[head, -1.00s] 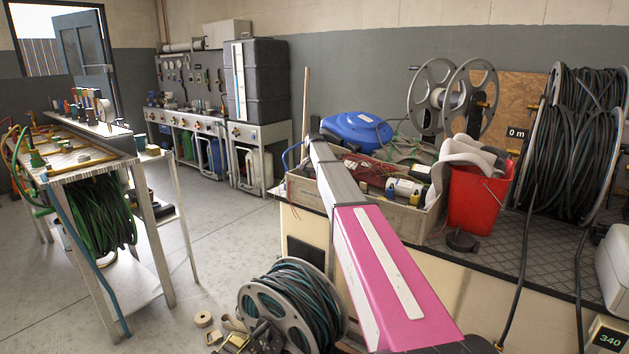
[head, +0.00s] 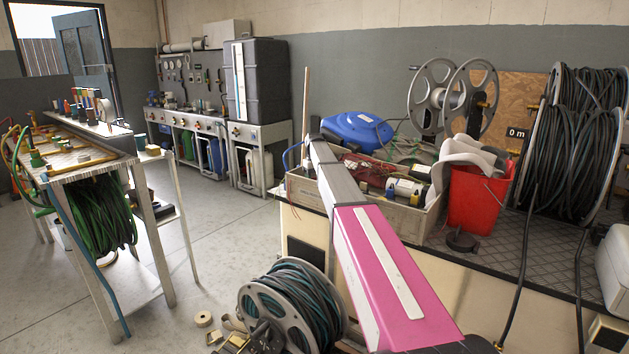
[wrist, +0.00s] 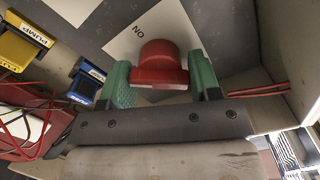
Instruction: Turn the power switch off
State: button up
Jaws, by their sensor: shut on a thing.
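A red power switch (wrist: 160,56) with a rounded knob shows in the wrist view. It stands on a pale plate (wrist: 125,45) with lettering that reads "NO" in this picture, or "ON" if it is upside down. My gripper (wrist: 158,80) has its two green fingers on either side of the knob and is shut on it. In the head view my pink and grey arm reaches over the bench toward the wooden box (head: 415,222); the gripper and switch are hidden there.
In the wrist view, a yellow "PUMP" part (wrist: 22,45), a blue part (wrist: 85,82) and red wires (wrist: 15,118) lie left of my gripper. On the bench are a red bucket (head: 478,200) and a blue case (head: 357,131). A hose reel (head: 290,305) stands below my arm.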

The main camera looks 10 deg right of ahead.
jog(key=n, duration=0.4)
jog(key=shift+n, duration=1.8)
jog(key=o, duration=0.7)
jog(key=shift+c, duration=0.2)
notch_tip(320, 180, up, 11)
